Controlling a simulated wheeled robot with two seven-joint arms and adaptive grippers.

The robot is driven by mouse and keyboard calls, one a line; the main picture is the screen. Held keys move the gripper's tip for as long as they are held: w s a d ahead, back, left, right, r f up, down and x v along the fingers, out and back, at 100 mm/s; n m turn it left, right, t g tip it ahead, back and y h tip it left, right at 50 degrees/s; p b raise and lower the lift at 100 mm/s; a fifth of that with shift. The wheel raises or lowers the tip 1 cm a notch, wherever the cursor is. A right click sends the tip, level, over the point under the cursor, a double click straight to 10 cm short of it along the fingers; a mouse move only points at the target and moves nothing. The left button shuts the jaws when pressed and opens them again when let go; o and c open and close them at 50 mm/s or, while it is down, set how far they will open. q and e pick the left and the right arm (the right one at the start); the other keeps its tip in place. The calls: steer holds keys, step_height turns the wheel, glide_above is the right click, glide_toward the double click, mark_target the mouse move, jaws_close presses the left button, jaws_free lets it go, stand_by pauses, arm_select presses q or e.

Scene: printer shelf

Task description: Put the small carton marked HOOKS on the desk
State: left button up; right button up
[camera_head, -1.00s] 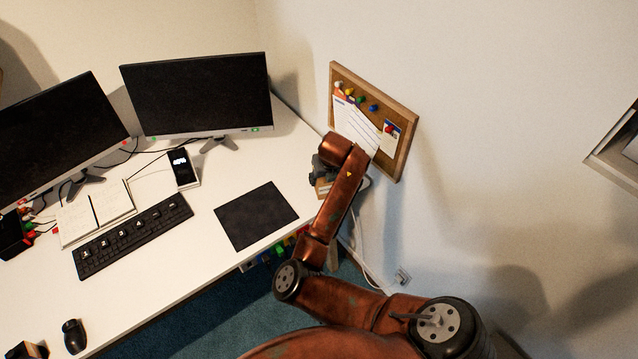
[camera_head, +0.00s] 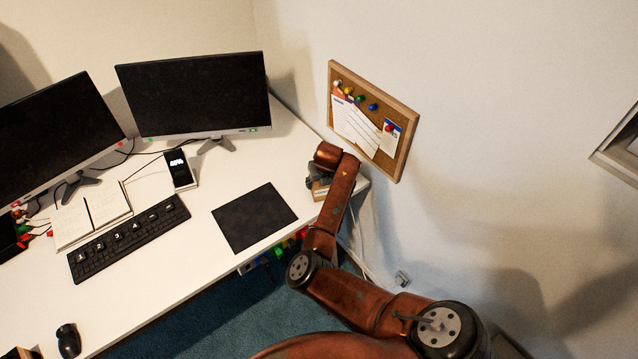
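A small light-brown carton (camera_head: 320,191) shows at the right end of the white desk (camera_head: 231,181), partly hidden by my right arm; no marking on it can be read. My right gripper (camera_head: 313,183), dark and mostly covered by its wrist, is right at the carton, over the desk's right edge. I cannot see its fingertips, so whether it grips the carton is unclear. Whether the carton rests on the desk or is just above it is also unclear. My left gripper is not in view.
A black mat (camera_head: 254,217) lies left of the carton. A keyboard (camera_head: 128,238), an open notebook (camera_head: 92,216), a phone (camera_head: 179,169) and two monitors (camera_head: 193,93) occupy the rest. A corkboard (camera_head: 401,157) hangs on the wall at the right. The desk between mat and right monitor is clear.

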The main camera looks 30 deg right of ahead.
steer(key=o, duration=1.3)
steer(key=shift+f, duration=0.1)
steer(key=shift+r, duration=0.3)
steer(key=p+v, duration=0.1)
steer(key=v, duration=1)
steer(key=shift+s+r+p, duration=0.25)
steer(key=shift+p, duration=0.15)
